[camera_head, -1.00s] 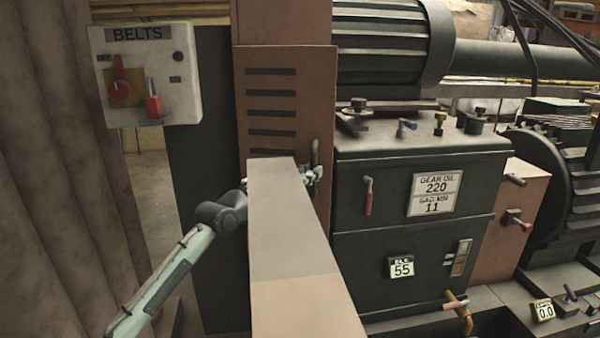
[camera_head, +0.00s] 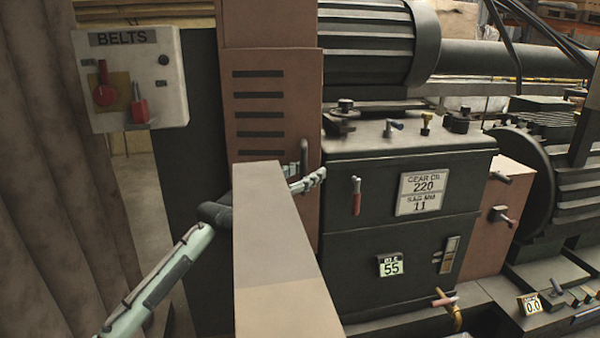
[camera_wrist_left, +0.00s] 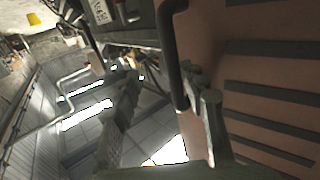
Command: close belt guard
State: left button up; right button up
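The belt guard appears to be the reddish-brown slotted panel (camera_head: 262,120), upright left of the dark machine housing. It carries a dark upright bar handle (camera_head: 304,156) at its right edge. In the left wrist view the slotted panel (camera_wrist_left: 265,75) fills the right side and the handle (camera_wrist_left: 173,60) runs down between the fingers in the picture. My left gripper (camera_head: 312,181) is at the handle's lower end, its fingers pointing right. In the wrist view my left gripper (camera_wrist_left: 163,115) has its fingers apart; contact with the handle is unclear. My right gripper is not in view.
A long beige beam (camera_head: 280,260) stands in front of the panel and hides part of my left arm. A BELTS switch box (camera_head: 130,80) is at upper left. The dark housing (camera_head: 400,180), with small levers and labels, lies close right of the handle.

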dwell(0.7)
pick_arm(q)
jog(key=shift+s+a, duration=0.3)
jog(key=shift+s, duration=0.1)
jog(key=v, duration=1.1)
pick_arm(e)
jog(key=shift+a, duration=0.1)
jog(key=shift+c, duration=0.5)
